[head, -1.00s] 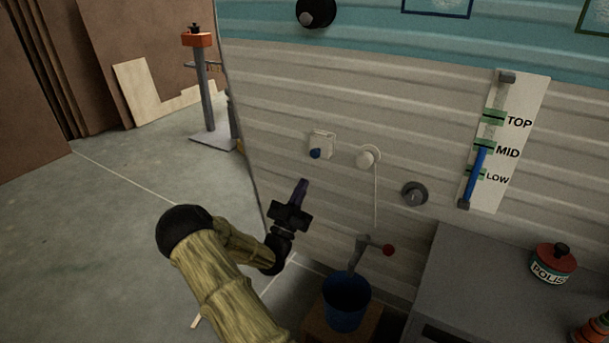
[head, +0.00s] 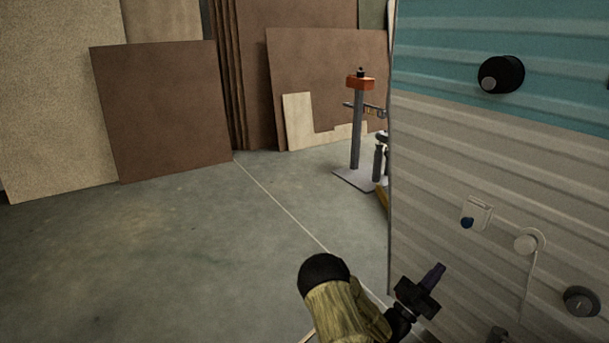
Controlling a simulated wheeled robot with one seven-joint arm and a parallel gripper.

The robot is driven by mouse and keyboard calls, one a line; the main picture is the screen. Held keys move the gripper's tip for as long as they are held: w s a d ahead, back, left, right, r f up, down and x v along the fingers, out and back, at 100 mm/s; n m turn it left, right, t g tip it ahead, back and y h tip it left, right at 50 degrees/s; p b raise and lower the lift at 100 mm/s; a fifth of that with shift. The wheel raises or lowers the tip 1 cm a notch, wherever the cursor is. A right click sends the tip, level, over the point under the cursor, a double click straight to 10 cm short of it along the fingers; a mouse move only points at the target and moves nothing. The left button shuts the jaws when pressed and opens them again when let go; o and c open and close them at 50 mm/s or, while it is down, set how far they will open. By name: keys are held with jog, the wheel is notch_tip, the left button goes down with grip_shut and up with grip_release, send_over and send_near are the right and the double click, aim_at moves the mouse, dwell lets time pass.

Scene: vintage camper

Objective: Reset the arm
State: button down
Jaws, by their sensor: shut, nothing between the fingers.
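My arm (head: 341,308), with its tan, wood-like covering and black joint, shows at the bottom middle of the head view. My gripper (head: 437,270) is a dark block with purplish fingers pointing up and to the right. Its fingers are together and hold nothing. It is in front of the lower left part of the camper wall, left of and below the small white box with a blue knob. I cannot tell its exact distance from the wall.
The camper wall (head: 470,150) fills the right side, with a black round fitting (head: 502,74), a white box (head: 477,214), a white hook with cord (head: 527,242) and a grey lock (head: 580,301). An orange-topped stand (head: 357,125) and boards (head: 160,110) stand behind. Open floor (head: 200,250) lies left.

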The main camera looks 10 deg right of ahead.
jog(key=w+a+f+n+y, duration=0.1)
jog(key=a+f+n+y, duration=0.1)
jog(key=a+y, duration=0.6)
jog(key=w+a+f+n+y, duration=0.2)
jog(key=a+y, duration=0.4)
jog(key=y, duration=0.4)
jog(key=s+a+r+n+g+y+p, duration=0.1)
jog(key=s+a+r+n+g+y, duration=0.15)
jog(key=s+a, duration=0.35)
jog(key=s+a+r+n+g+y, duration=0.15)
jog(key=s+a+n, duration=0.25)
jog(key=s, duration=0.4)
jog(key=s+a+r+n+g+y+p, duration=0.1)
jog(key=s+a+r+n+g+y, duration=0.15)
jog(key=s+a, duration=0.4)
jog(key=w+p+v, duration=0.2)
jog(key=p+v, duration=1)
jog(key=w+a+r+p+v, duration=0.1)
jog(key=w+p+v, duration=0.2)
jog(key=p+v, duration=0.9)
jog(key=w+r+p+v, duration=0.1)
jog(key=w+p+v, duration=0.2)
jog(key=p+v, duration=0.9)
jog(key=shift+d+n+p, duration=0.15)
jog(key=shift+n+p, duration=0.25)
jog(key=shift+p, duration=0.35)
jog(key=shift+h, duration=0.25)
